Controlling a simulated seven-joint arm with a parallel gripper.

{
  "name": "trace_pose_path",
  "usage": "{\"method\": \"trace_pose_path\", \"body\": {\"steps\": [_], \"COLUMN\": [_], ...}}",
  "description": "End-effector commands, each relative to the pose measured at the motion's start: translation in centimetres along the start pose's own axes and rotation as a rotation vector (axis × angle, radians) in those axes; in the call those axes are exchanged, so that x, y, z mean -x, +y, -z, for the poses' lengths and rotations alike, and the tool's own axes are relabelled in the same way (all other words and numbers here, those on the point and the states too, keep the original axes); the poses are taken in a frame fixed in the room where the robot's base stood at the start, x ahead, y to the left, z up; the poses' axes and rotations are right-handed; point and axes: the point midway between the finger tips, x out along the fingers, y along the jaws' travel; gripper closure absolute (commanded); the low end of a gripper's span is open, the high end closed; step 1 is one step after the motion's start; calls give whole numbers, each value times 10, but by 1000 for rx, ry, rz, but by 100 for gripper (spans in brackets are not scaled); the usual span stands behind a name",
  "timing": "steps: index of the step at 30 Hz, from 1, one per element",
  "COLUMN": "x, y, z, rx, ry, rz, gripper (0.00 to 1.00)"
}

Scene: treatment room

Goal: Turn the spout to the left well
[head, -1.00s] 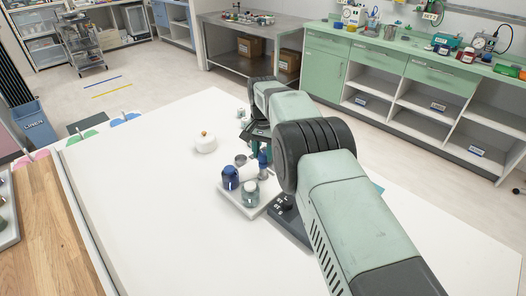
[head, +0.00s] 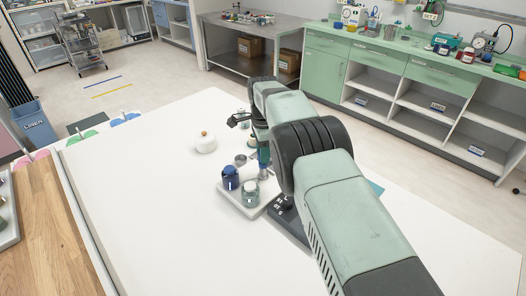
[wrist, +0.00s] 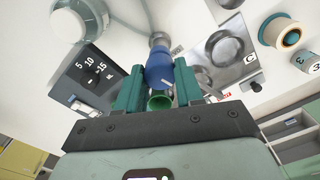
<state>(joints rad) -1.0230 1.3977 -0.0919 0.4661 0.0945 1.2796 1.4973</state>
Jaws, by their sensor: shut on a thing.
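My gripper (wrist: 158,92) is shut on a blue part (wrist: 160,68), with its teal fingers on either side. The blue part has a silver tip (wrist: 158,39) pointing to the top of the wrist view, and a green round end (wrist: 159,101) shows between the fingers. I take this part for the spout. To the right in the wrist view is a plate with a round metal well (wrist: 222,49) marked C. No second well is clear.
A dark panel marked 5, 10, 15 (wrist: 88,72) lies left of the gripper. The white table's left is clear.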

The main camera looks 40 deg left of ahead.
Motion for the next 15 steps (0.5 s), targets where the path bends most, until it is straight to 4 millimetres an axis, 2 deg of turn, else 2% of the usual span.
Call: {"method": "trace_pose_path", "body": {"steps": [15], "x": [1], "y": [0], "z": [0], "rx": [-489], "ry": [-1], "rz": [0], "gripper": [100]}}
